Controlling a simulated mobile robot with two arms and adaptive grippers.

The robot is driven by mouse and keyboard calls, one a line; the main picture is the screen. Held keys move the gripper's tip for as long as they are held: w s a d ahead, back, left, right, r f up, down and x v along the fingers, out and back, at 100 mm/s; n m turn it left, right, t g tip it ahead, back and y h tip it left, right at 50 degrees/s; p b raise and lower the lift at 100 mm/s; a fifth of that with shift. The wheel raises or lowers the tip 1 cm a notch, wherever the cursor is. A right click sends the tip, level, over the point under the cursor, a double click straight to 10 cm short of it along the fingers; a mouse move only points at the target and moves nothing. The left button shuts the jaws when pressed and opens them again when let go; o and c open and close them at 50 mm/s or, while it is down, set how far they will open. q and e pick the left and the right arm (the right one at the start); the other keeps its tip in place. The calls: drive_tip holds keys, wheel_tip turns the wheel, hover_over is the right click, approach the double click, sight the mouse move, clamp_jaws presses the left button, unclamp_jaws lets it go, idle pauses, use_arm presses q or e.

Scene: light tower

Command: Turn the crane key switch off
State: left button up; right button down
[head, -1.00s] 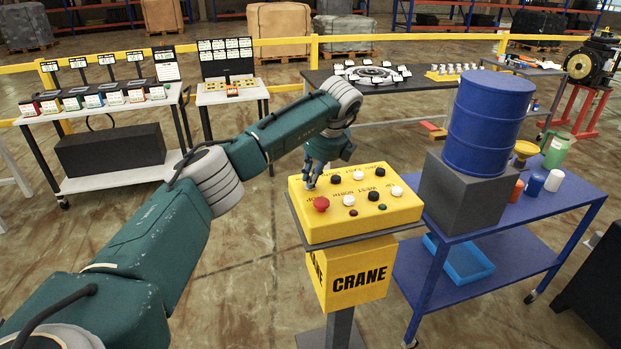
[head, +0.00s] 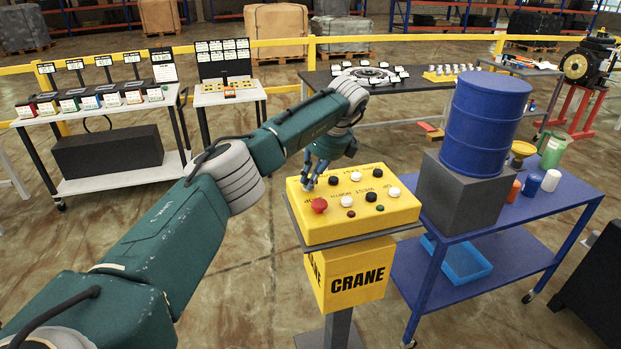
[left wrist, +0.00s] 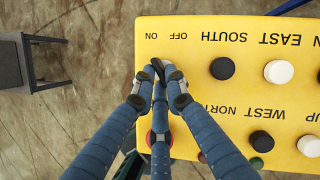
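The yellow crane control box (head: 360,225) stands on a post in the middle of the head view, with a CRANE sign below its top. My left gripper (head: 309,184) reaches down to the far left corner of its top. In the left wrist view the dark fingertips of my left gripper (left wrist: 160,74) come together just below the ON and OFF labels (left wrist: 166,36). They close around the spot of the key switch, which they mostly hide. A red button (head: 319,205) is close in front of the fingers. My right gripper is out of view.
Black and white buttons, such as a black one (left wrist: 222,68), sit right of the fingers. A blue cart (head: 545,205) with a grey block and a blue drum (head: 487,122) stands right of the box. Open floor lies left of the post.

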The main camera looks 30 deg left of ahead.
use_arm(q)
drive_tip(key=o, duration=0.4)
drive_tip(key=shift+o, duration=0.2)
drive_tip(key=shift+r, duration=0.1)
drive_tip(key=v, duration=1.2)
